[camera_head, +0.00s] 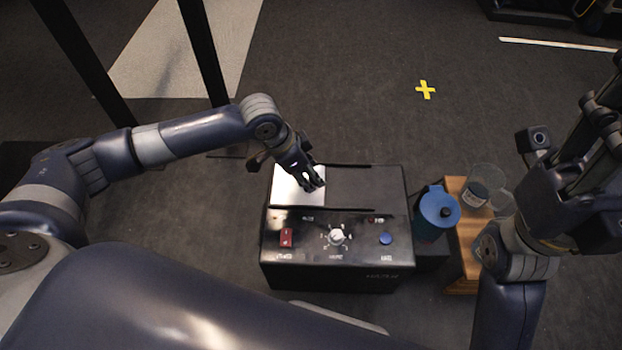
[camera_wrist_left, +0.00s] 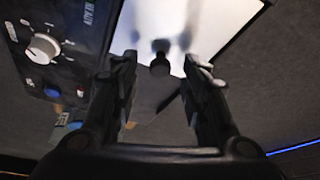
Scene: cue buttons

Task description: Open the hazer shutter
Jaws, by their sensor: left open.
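The hazer (camera_head: 338,252) is a black box on the floor with a front panel holding a red switch (camera_head: 286,238), a white dial (camera_head: 337,237) and a blue button (camera_head: 386,238). A pale, shiny shutter plate (camera_head: 290,188) covers the left part of its top, between two dark rails. My left gripper (camera_head: 314,184) is over the plate's right part. In the left wrist view the plate (camera_wrist_left: 215,22) carries a dark knob (camera_wrist_left: 159,66), which appears between the open fingers (camera_wrist_left: 161,62); contact cannot be told. My right gripper (camera_head: 602,98) is raised at the right, away from the hazer.
A blue-lidded container (camera_head: 438,208) stands just right of the hazer. Beside it is a wooden stand (camera_head: 462,245) with a clear glass jar (camera_head: 482,182). Dark posts (camera_head: 203,50) rise at upper left. The floor behind the hazer is open, with a yellow cross (camera_head: 425,90).

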